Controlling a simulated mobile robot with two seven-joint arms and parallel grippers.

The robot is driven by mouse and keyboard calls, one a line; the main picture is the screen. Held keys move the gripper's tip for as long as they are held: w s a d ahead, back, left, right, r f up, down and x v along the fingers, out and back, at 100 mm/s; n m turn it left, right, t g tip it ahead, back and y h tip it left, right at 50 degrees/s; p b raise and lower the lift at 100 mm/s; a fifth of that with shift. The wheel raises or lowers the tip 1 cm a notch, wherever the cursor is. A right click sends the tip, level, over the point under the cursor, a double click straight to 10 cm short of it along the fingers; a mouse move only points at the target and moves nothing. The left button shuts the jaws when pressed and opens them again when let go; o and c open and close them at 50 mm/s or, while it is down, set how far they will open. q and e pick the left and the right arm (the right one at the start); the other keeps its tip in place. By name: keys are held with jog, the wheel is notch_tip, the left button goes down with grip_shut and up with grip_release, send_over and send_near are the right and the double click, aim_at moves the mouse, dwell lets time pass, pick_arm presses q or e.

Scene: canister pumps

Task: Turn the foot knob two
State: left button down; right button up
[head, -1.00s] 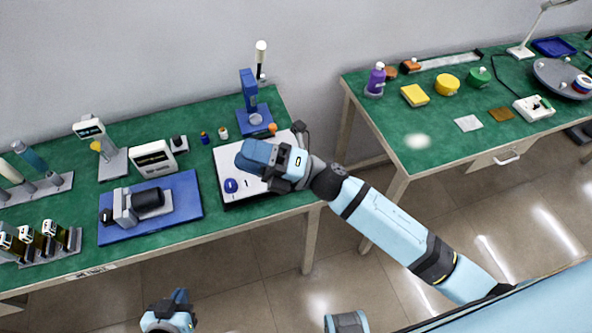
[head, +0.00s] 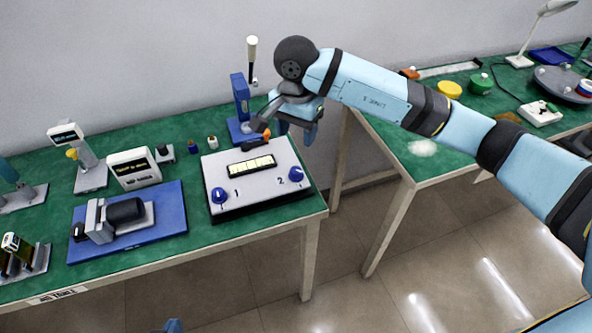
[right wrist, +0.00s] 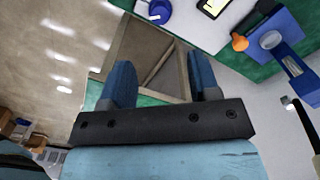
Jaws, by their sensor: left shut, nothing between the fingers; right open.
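The white control box (head: 235,198) stands on the left bench, with a blue knob (head: 219,196) beside the mark 1 and another blue knob, knob two (head: 296,174), beside the mark 2. My right gripper (head: 297,128) is raised behind and above knob two, apart from it, open and empty. In the right wrist view its fingers (right wrist: 162,82) are spread, and a blue knob (right wrist: 160,10), seemingly knob two, lies beyond them at the top edge. My left gripper (head: 173,325) shows only as a blue tip at the bottom edge, shut and empty, away from the bench.
A blue stand with a lever (head: 241,100) and an orange part (head: 258,140) are close behind the box, near my right gripper. A blue tray with a motor-like device (head: 150,225) lies left of the box. A gap separates the two benches.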

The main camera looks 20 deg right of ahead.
aim_at(296, 170)
notch_tip(296, 170, down, 12)
jog(key=shift+f, duration=0.15)
dwell(0.3)
jog(key=c, duration=0.9)
